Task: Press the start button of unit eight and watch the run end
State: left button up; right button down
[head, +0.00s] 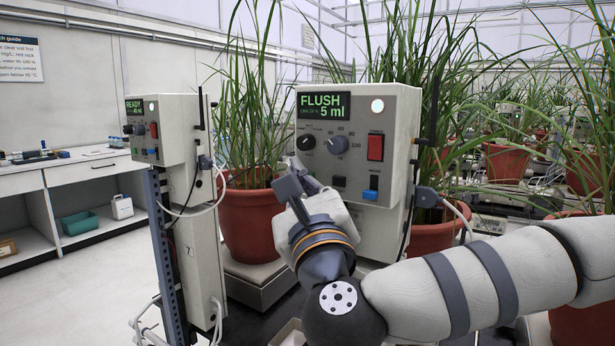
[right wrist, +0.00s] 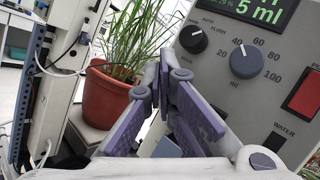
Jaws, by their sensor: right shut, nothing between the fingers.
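The near control unit (head: 399,130) is a light grey box; I cannot read a unit number on it. Its green display (head: 323,105) reads FLUSH and 5 ml, and a round white light (head: 377,105) shows at the upper right. Below are a black knob (head: 306,142), a blue-grey knob (head: 338,145), a red switch (head: 375,147), a dark button (head: 339,181) and a blue button (head: 371,193). I cannot tell which is the start button. My right gripper (head: 297,180) is shut and empty before the panel's lower left, also in the right wrist view (right wrist: 163,82). My left gripper is out of view.
A second unit (head: 177,118) at left shows READY on its display (head: 134,107). A potted plant (head: 248,222) stands between the units, with more pots behind at right. A white bench (head: 65,175) stands at far left, with bare floor before it.

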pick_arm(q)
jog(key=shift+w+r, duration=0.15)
pick_arm(e)
jog(key=shift+s+a, duration=0.3)
jog(key=shift+s, duration=0.15)
